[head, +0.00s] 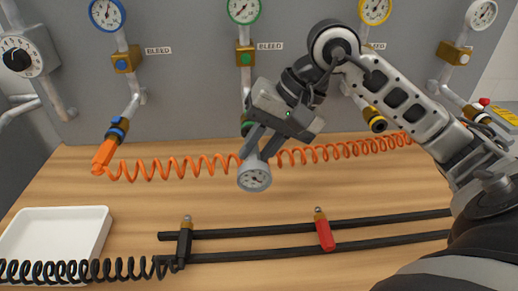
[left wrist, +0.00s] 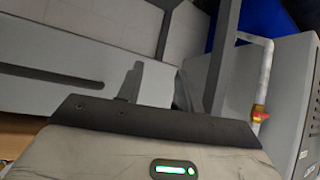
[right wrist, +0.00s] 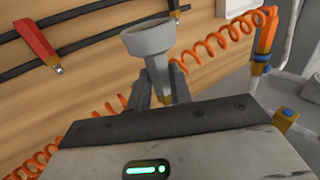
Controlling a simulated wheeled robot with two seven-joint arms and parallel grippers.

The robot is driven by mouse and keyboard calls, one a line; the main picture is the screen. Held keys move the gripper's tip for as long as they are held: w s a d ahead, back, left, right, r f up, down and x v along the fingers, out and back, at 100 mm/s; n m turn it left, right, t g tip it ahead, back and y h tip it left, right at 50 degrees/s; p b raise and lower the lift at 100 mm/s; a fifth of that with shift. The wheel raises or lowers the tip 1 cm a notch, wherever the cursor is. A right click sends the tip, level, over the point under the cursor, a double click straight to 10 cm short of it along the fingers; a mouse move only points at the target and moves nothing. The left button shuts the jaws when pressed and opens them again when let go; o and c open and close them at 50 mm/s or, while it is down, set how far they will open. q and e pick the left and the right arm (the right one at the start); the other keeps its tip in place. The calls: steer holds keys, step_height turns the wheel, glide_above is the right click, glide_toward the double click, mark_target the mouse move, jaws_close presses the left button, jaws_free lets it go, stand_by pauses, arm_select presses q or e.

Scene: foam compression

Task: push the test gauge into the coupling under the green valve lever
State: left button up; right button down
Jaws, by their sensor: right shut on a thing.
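The test gauge (head: 254,178), a small grey gauge with a white dial, is held in my right gripper (head: 259,150) above the table. In the right wrist view, the fingers (right wrist: 160,88) close on its grey stem, and the gauge (right wrist: 147,40) sticks out beyond them. In the head view, the green-marked coupling (head: 246,126) is mostly hidden behind my right gripper. The green valve lever cannot be made out there. My left gripper (left wrist: 160,75) shows only in its own wrist view, with its fingers apart and nothing between them.
An orange coiled hose (head: 200,165) runs behind the gauge from the blue-marked coupling (head: 118,130). A yellow-marked coupling (head: 375,118) is to the right. Black rails (head: 290,230) with black and red handles lie in front. A white tray (head: 100,215) is at left.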

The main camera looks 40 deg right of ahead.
steer(key=shift+w+d, duration=0.1)
steer(key=shift+w, duration=0.05)
stand_by(0.3)
steer(key=shift+f+b, duration=0.1)
steer(key=shift+b, duration=0.9)
stand_by(0.9)
steer(key=shift+w+d+b, duration=0.2)
steer(key=shift+w+d, duration=0.15)
steer(key=shift+w, duration=0.2)
steer(key=shift+w+d+b, duration=0.2)
steer(key=shift+w+d, duration=0.1)
steer(key=shift+w, duration=0.25)
stand_by(1.9)
steer(key=c, duration=1.2)
jaws_free()
